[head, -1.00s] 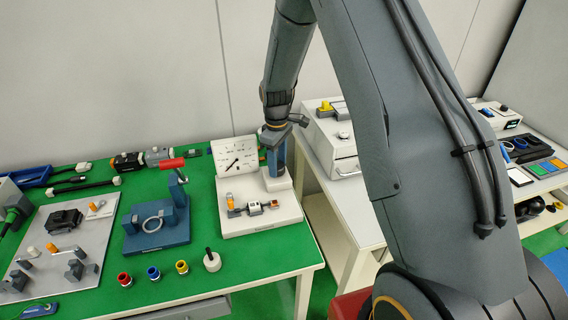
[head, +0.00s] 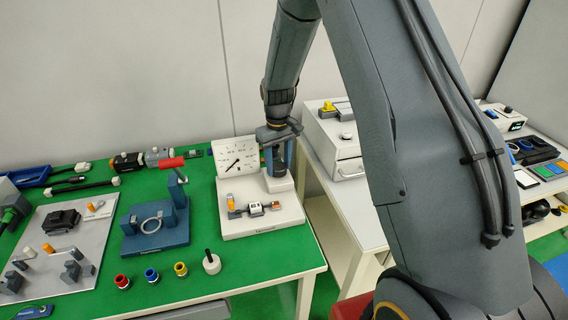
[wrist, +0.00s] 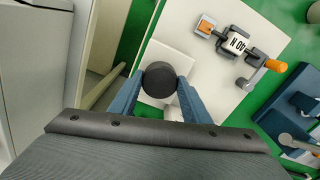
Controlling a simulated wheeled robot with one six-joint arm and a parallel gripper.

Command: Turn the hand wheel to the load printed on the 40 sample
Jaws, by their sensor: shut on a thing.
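My gripper (wrist: 160,92) points down, its two blue fingers shut on the sides of a round black hand wheel (wrist: 161,77) on the pale test stand (head: 236,225). In the head view my gripper (head: 278,158) hides most of the wheel. A white dial (head: 230,151) stands upright behind the stand, its dark needle pointing down and left; its figures are too small to read.
Red, blue and yellow cups and a pale knob with a black stem (head: 211,263) sit in front. A white box (head: 333,140) stands on the right.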

